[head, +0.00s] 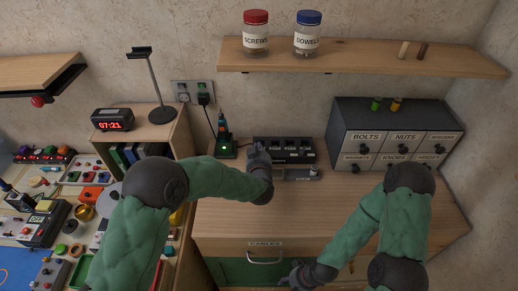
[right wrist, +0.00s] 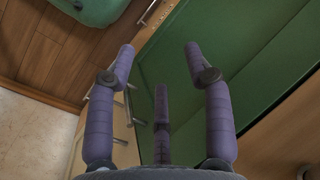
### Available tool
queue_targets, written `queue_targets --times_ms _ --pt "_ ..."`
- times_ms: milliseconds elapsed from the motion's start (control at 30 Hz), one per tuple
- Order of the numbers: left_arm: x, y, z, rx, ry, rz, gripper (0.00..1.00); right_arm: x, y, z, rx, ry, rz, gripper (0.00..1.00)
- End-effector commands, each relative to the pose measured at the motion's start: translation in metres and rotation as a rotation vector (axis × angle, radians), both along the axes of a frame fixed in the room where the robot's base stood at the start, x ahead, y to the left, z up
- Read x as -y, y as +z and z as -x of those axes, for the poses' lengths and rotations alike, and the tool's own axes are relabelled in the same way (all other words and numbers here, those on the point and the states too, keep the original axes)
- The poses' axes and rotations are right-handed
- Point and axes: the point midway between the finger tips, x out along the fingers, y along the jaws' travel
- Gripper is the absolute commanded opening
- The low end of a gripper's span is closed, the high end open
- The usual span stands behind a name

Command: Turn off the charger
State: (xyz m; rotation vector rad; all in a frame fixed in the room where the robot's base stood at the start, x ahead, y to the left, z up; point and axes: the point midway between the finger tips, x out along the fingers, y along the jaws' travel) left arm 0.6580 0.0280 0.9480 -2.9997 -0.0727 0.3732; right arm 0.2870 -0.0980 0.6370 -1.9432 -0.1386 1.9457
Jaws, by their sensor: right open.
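The charger (head: 226,149) is a small black dock with a lit green spot, on the wooden cabinet top against the wall. A slim tool with a blue part (head: 221,122) stands upright in it. A black plug (head: 204,98) sits in the wall socket plate (head: 182,92), and a dark cord runs down from it towards the charger. My left gripper (head: 262,158) is just right of the charger, in front of a black unit; whether its fingers are open is unclear. My right gripper (head: 300,276) is low by the drawer front; the right wrist view shows its fingers (right wrist: 160,85) spread and empty.
A black unit with several slots (head: 285,149) stands right of the charger. A grey drawer box (head: 392,137) is further right. A drawer marked CABLES (head: 228,244) has a metal handle. A shelf with jars (head: 375,58) hangs above. A clock (head: 113,119) and lamp stand (head: 161,113) are left.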

Motion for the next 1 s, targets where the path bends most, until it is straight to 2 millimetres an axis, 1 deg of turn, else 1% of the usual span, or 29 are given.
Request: queue_targets --times_ms 33,133,500,600,867,1000 --pt "0.000 -0.005 0.000 -0.001 0.000 0.000 0.00 0.000 -0.003 0.000 0.000 0.000 0.000 0.52" --pt "-0.001 -0.009 0.000 0.000 0.000 0.000 0.00 0.000 -0.004 0.000 0.000 0.000 0.000 0.52" --pt "-0.002 -0.010 0.000 0.000 0.001 0.001 0.00 0.000 -0.004 0.000 0.000 0.000 0.000 0.52" --pt "-0.006 -0.020 0.000 0.000 0.003 0.011 0.00 0.000 -0.006 0.000 0.000 0.000 0.000 0.52" --pt "-0.005 -0.020 0.001 -0.001 0.000 0.028 0.00 0.000 -0.006 0.000 0.000 0.000 0.000 0.52" --pt "-0.008 -0.012 -0.002 0.000 0.001 0.029 0.00 0.000 0.000 0.000 0.000 0.000 0.000 0.52"
